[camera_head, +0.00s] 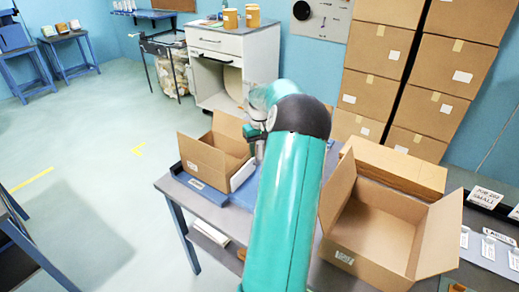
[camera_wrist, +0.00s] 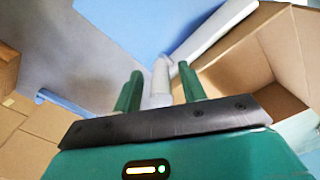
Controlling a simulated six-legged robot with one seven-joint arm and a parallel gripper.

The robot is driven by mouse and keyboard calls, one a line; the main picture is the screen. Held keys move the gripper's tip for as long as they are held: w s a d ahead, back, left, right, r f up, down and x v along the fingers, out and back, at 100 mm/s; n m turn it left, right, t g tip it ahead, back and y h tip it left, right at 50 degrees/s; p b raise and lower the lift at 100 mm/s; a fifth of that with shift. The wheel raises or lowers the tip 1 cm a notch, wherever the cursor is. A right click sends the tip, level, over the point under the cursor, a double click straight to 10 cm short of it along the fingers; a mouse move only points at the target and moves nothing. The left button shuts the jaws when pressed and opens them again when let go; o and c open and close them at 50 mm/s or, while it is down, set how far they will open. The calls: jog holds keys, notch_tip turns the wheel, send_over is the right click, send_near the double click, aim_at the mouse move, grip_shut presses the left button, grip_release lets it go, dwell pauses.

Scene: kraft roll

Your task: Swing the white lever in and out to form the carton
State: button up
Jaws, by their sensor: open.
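The white lever shows in the wrist view as a pale upright grip (camera_wrist: 161,78) with a long white bar (camera_wrist: 212,30) running up and right along the carton's edge. My gripper (camera_wrist: 158,76) is open, with one green finger on each side of the grip. I cannot tell whether either finger touches it. The open brown carton (camera_head: 208,158) sits at the left end of the bench on a blue base, flaps up; it also shows at the right of the wrist view (camera_wrist: 262,62). In the head view my arm hides most of the gripper and the lever.
A larger open box (camera_head: 375,232) stands on the bench to the right of my arm, with a flat cardboard stack (camera_head: 395,168) behind it. Tall piles of boxes (camera_head: 378,50) stand against the wall. A white cabinet (camera_head: 236,50) is behind.

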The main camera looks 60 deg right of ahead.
jog(key=shift+c, duration=0.2)
grip_shut()
jog(key=shift+s+a, duration=0.15)
jog(key=s+a+m, duration=0.8)
jog(key=a+m, duration=0.9)
jog(key=a, duration=0.3)
jog(key=shift+w+a, duration=0.25)
jog(key=shift+a, duration=0.25)
